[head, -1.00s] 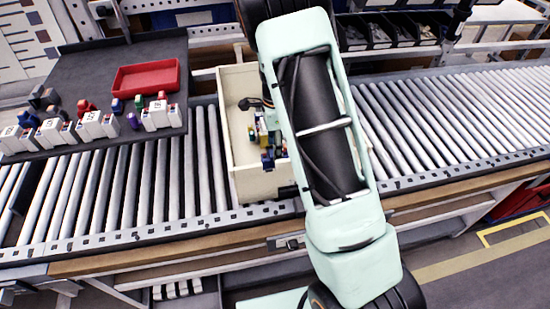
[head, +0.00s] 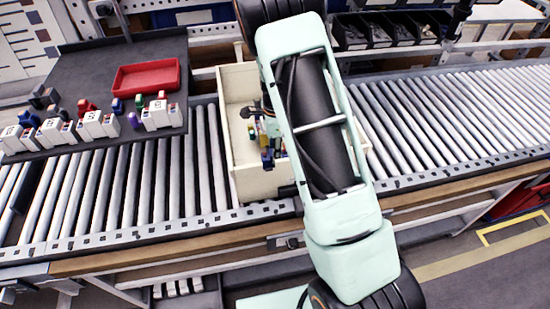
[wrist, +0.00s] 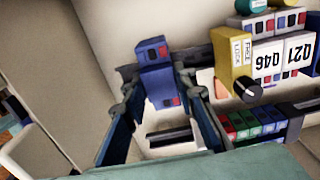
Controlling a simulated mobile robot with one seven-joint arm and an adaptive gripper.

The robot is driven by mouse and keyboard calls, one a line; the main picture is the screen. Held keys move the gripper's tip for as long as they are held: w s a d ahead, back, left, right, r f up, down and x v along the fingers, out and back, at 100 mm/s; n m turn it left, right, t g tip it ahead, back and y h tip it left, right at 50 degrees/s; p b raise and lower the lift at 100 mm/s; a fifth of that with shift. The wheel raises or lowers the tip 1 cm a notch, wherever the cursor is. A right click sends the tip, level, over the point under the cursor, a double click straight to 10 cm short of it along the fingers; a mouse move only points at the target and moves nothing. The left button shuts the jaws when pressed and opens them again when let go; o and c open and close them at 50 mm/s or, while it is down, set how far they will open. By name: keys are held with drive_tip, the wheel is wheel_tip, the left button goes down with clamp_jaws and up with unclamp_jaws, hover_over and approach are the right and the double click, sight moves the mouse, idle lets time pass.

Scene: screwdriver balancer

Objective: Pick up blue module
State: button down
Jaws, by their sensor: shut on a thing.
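The blue module (wrist: 154,72) is a small upright block with red and dark buttons, seen in the wrist view. My gripper (wrist: 157,88) has its two blue-lined fingers on either side of it, shut on it. The module is over the inside of the cream box (head: 229,140); I cannot tell whether it touches the floor. In the head view my arm hides most of the gripper. A small blue piece (head: 267,158) shows in the box beside my arm, but I cannot tell whether it is the same module.
In the wrist view, a yellow module (wrist: 232,62), white numbered modules (wrist: 268,57) and a red, green and blue block row (wrist: 250,123) stand close right. In the head view, a dark table (head: 95,70) holds a red tray (head: 147,77). Rollers (head: 445,115) run right.

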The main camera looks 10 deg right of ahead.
drive_tip(key=shift+r, duration=0.1)
drive_tip(key=shift+w+r, duration=0.1)
drive_tip(key=shift+r, duration=0.15)
wheel_tip(320, 180, up, 18)
drive_tip(key=p, duration=0.6)
